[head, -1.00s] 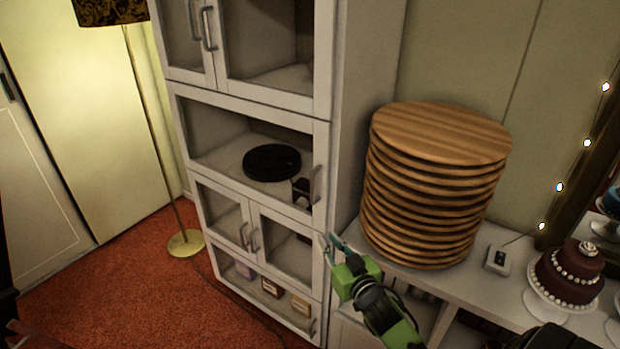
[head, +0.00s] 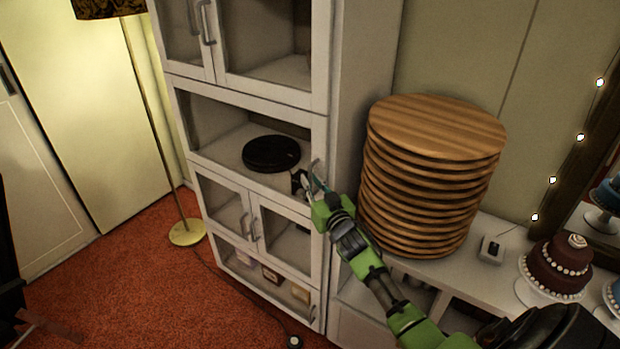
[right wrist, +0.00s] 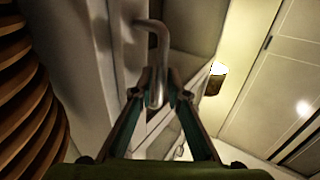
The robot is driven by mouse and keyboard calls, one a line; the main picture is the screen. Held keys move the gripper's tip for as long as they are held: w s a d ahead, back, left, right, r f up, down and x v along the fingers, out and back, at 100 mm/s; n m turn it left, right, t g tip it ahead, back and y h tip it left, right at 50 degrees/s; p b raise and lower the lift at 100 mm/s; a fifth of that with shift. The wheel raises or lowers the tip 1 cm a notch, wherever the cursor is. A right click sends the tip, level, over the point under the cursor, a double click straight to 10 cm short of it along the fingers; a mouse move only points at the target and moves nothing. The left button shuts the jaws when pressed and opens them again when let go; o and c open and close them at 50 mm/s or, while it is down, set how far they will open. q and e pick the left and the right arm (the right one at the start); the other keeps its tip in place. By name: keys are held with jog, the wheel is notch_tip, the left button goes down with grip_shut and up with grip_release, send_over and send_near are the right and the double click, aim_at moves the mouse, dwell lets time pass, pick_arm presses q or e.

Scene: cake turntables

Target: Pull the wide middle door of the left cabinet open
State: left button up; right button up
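The left cabinet (head: 318,260) is tall and white with glass doors. Its wide middle door (head: 250,182) lies flush with the front and looks closed. Behind its glass are black discs (head: 271,153) and a small dark box. The door handle (head: 316,168) is a grey bar at the right edge. My right gripper (head: 311,183) is at this handle. In the right wrist view, the handle (right wrist: 156,92) stands between the two fingers (right wrist: 161,78), which come in close on both sides; the exact contact is hard to see. My left gripper is out of view.
A stack of round wooden boards (head: 432,175) stands on the white counter (head: 385,265) close to my right arm. Decorated cakes (head: 557,262) stand further right. A floor lamp (head: 187,232) is at the left. The red carpet (head: 150,285) before the cabinet is mostly clear.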

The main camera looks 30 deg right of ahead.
jog(key=shift+w+d, duration=0.1)
jog(key=shift+w, duration=0.45)
grip_shut()
